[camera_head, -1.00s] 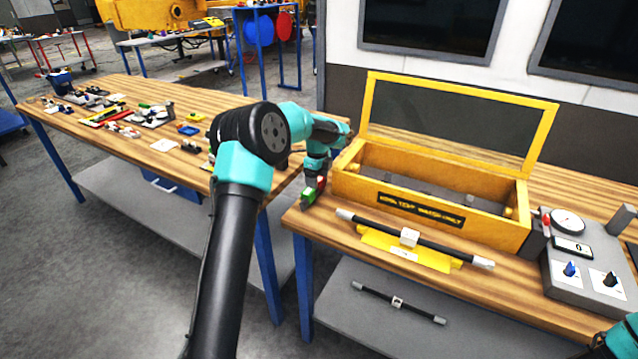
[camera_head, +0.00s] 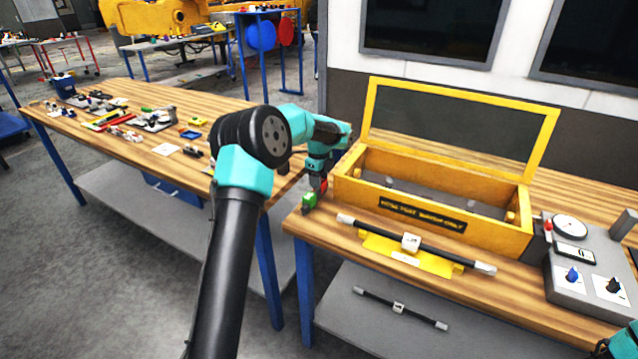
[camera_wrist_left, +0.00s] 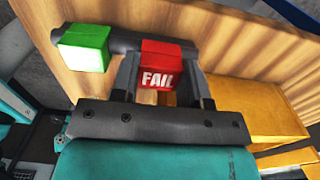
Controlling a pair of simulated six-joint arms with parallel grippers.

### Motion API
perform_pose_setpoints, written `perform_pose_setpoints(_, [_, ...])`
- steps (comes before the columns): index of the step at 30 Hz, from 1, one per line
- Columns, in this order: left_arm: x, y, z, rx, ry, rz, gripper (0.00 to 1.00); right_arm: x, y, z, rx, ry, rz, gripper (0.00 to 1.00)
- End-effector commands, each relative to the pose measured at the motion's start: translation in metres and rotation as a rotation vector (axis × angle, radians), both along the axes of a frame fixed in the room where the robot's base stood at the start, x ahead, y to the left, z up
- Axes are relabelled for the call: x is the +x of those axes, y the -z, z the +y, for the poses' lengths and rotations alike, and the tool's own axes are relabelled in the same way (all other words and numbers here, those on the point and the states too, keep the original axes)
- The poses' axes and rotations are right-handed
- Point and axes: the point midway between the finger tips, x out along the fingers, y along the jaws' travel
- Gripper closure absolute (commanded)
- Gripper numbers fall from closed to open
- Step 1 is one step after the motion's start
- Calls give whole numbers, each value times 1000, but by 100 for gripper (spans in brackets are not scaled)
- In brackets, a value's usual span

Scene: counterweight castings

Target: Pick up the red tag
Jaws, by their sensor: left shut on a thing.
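The red tag (camera_wrist_left: 168,77), a block marked FAIL, sits between the two fingers of my left gripper (camera_wrist_left: 165,92) in the left wrist view. The gripper is shut on it. In the head view the red tag (camera_head: 323,186) shows as a small patch beside my left gripper (camera_head: 318,187), at the near left corner of the bench. A green tag (camera_wrist_left: 85,47) is beside it to the left, and it also shows in the head view (camera_head: 309,201). A dark grey bar (camera_wrist_left: 125,40) lies behind both tags. I cannot tell whether the red tag touches it.
A yellow open-lidded box (camera_head: 440,215) stands right of the gripper. A bar with a white middle block (camera_head: 411,243) rests on a yellow stand (camera_head: 378,245) in front. A grey gauge panel (camera_head: 585,285) is at right. Another table (camera_head: 120,165) with small parts is at left.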

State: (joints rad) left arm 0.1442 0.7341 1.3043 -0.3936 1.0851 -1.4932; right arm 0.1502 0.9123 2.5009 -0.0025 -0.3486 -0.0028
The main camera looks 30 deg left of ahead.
Motion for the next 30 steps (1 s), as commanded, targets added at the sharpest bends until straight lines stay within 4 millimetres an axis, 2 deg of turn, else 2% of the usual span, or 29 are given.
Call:
perform_pose_setpoints(9, [1,-57,0,1,1,-4,72,0,0,0,0,0,0,36])
perform_pose_setpoints(15, [0,-82,0,0,0,-2,72,0,0,0,0,0,0,36])
perform_pose_setpoints(30, [0,-86,0,0,0,-1,72,0,0,0,0,0,0,36])
